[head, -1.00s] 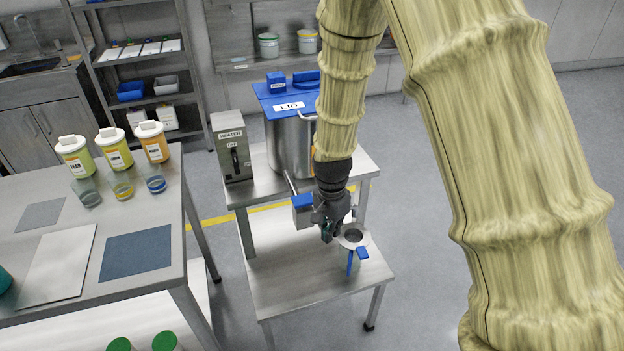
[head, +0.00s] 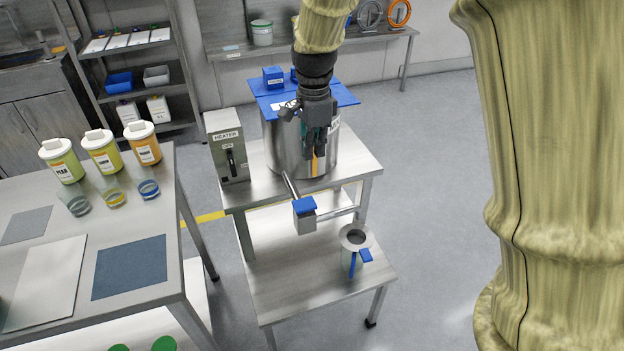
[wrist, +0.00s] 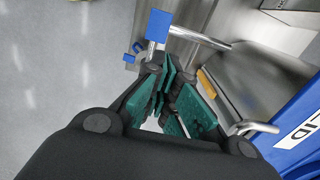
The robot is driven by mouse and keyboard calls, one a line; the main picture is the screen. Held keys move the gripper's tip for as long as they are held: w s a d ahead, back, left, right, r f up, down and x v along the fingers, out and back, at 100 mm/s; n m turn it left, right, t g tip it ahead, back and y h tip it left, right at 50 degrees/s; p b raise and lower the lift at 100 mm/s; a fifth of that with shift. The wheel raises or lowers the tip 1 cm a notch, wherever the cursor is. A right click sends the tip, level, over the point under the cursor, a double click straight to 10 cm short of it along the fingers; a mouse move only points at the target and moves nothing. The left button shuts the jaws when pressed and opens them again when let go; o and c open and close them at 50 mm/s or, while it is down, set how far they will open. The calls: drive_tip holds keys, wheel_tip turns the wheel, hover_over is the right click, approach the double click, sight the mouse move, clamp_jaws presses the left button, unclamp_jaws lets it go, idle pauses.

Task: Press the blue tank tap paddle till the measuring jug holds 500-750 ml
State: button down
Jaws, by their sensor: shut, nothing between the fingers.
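The steel tank (head: 285,148) with a blue lid (head: 345,95) stands on the upper steel shelf. A pipe runs from the tank to a tap with a blue paddle (head: 304,206) on top. The paddle also shows in the wrist view (wrist: 158,25). The measuring jug (head: 352,256), steel-rimmed with a blue handle, stands upright on the lower shelf, to the right of and below the tap. Its fill level cannot be read. My gripper (head: 315,155) is shut and empty in front of the tank, above and apart from the paddle. Its teal fingers (wrist: 172,100) show in the wrist view.
A grey heater box (head: 226,145) stands left of the tank. The left table (head: 172,240) holds several lidded tubs, small glasses and mats. Shelving (head: 130,68) stands behind. The floor right of the stand is clear.

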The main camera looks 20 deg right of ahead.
sight(313, 199)
wheel_tip(313, 199, down, 14)
drive_tip(key=shift+a+r+p, duration=0.1)
drive_tip(key=shift+p, duration=1.05)
drive_tip(key=shift+s+f, duration=0.1)
drive_tip(key=shift+f, duration=0.8)
drive_tip(key=shift+s+f, duration=0.1)
idle(5.2)
